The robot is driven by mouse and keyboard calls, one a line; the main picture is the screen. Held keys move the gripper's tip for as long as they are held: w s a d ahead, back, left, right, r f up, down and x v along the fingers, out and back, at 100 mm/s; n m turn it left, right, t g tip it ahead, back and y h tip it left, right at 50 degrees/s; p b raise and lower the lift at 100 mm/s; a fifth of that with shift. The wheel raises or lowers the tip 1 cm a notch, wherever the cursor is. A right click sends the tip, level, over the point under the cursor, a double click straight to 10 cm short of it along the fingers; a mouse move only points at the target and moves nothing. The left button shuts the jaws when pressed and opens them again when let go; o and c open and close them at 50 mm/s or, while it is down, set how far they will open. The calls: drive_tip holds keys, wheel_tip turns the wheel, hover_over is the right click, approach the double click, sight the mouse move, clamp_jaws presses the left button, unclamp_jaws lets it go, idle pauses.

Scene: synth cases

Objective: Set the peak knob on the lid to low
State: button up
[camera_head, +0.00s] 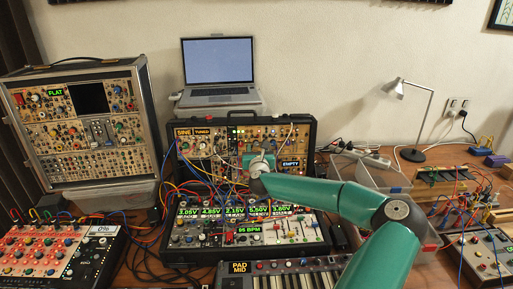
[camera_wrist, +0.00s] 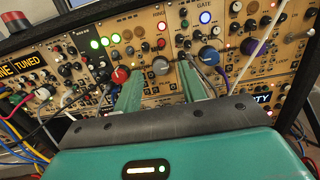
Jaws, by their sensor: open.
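The lid (camera_head: 312,142) is the upright upper half of the black case at the centre, filled with tan synth modules and displays reading SINE, TUNED and EMPTY. My gripper (camera_head: 258,160) is in front of the lid's middle and hides part of its panel. In the wrist view my gripper (camera_wrist: 160,70) is open, its two green fingers pointing at the panel. A grey knob (camera_wrist: 161,65) shows between the fingertips; small lettering below it seems to read PEAK. Its pointer setting is too small to read. I cannot tell whether the fingers touch it.
A red knob (camera_wrist: 121,75) sits just left of the left finger, and a blue knob (camera_wrist: 208,55) right of the right finger. Patch cables (camera_head: 190,190) hang across the case's left side. A laptop (camera_head: 219,65) stands behind. A keyboard (camera_head: 300,276) lies in front.

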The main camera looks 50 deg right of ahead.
drive_tip(key=shift+x, duration=1)
clamp_jaws()
drive_tip(key=shift+n, duration=0.6)
drive_tip(key=n, duration=0.4)
drive_tip(key=shift+t+y, duration=0.3)
drive_tip(key=shift+t, duration=0.1)
drive_tip(key=n, duration=0.5)
drive_tip(key=shift+y, duration=0.4)
drive_tip(key=n, duration=0.4)
drive_tip(key=shift+r+n, duration=0.1)
drive_tip(key=shift+n, duration=0.2)
drive_tip(key=shift+n+y, duration=0.4)
drive_tip(key=shift+n, duration=1.7)
